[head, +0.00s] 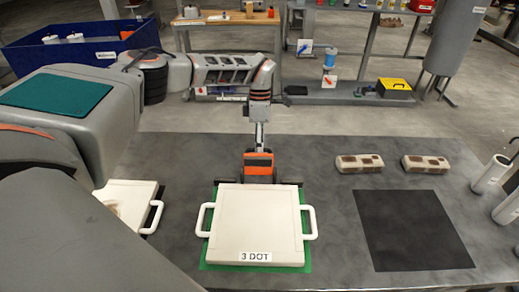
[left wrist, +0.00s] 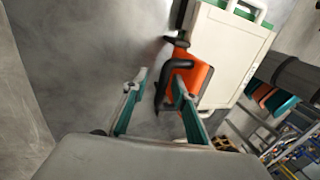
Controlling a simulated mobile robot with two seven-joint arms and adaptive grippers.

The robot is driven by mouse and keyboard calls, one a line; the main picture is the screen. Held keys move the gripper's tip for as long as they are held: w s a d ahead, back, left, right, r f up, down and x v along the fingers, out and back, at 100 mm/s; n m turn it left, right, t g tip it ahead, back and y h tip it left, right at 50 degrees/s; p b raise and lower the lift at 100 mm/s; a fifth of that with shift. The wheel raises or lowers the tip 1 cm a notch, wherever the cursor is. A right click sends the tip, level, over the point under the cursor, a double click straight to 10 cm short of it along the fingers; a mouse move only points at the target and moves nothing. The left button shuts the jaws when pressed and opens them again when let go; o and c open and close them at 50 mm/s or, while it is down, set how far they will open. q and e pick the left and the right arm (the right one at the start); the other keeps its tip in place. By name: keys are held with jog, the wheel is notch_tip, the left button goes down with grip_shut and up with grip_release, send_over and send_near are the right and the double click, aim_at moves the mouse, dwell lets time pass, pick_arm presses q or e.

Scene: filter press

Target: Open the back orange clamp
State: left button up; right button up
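The back orange clamp (head: 258,160) stands on a black base at the far edge of the white press plate (head: 255,220), which is labelled "3 DOT". In the left wrist view the clamp's orange body (left wrist: 198,82) and its black bent handle (left wrist: 178,66) lie just ahead of my fingers. My left gripper (head: 260,135) comes down from above and behind the clamp. In the left wrist view my left gripper (left wrist: 158,84) is open, with the handle's end appearing between its fingers, close to the right one. Contact cannot be told. My right gripper is out of view.
The plate has white side handles and rests over a green mat (head: 210,262). White cylinders (head: 490,174) stand at the right edge. Another white plate (head: 130,200) is partly hidden by my left arm.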

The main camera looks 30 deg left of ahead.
pick_arm(q)
jog(key=v, duration=0.7)
jog(key=shift+r, duration=0.4)
jog(key=shift+w, duration=0.1)
